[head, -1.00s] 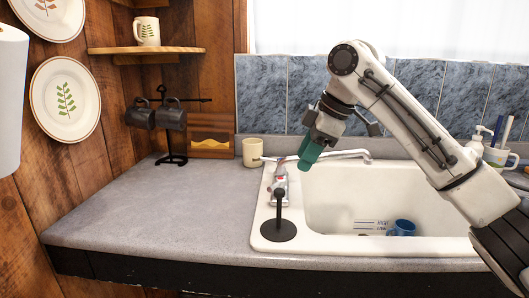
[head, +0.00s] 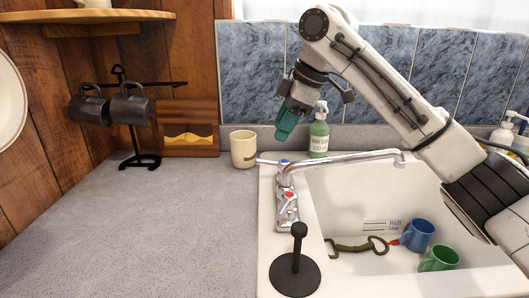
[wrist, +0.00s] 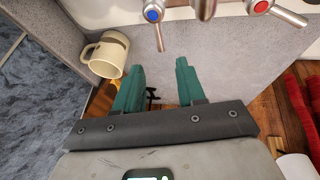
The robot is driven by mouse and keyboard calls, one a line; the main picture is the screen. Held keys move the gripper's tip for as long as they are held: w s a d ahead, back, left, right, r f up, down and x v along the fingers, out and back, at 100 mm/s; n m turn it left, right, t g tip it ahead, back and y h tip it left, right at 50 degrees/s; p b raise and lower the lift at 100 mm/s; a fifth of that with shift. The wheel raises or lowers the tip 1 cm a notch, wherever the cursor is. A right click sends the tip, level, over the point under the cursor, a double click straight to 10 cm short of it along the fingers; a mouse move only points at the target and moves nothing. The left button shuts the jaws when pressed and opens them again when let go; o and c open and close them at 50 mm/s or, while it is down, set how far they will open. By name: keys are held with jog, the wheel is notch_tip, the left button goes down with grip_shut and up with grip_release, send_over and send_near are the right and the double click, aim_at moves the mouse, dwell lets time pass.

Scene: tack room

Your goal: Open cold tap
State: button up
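The cold tap (head: 284,162), a chrome handle with a blue cap, sits at the far end of the faucet body on the sink's left rim. Its lever points left in the head view. In the wrist view the cold tap (wrist: 153,14) is at the top centre, its lever pointing down toward the gap between my fingertips. The red-capped hot tap (head: 289,196) is at the near end and also shows in the wrist view (wrist: 261,7). My gripper (head: 283,135) is above and beyond the cold tap. In the wrist view my gripper (wrist: 160,67) is open, empty and apart from the lever.
A cream mug (head: 244,150) stands close by, left of the taps. A green soap bottle (head: 319,137) stands behind the spout (head: 345,157). The sink (head: 345,205) holds a blue mug (head: 418,234), a green mug (head: 439,258) and a bridle bit.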

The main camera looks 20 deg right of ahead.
aim_at(267, 161)
jog(key=x, duration=0.9)
jog(key=shift+a+f, duration=0.1)
jog(key=shift+f, duration=0.15)
jog(key=shift+c, duration=0.3)
grip_shut()
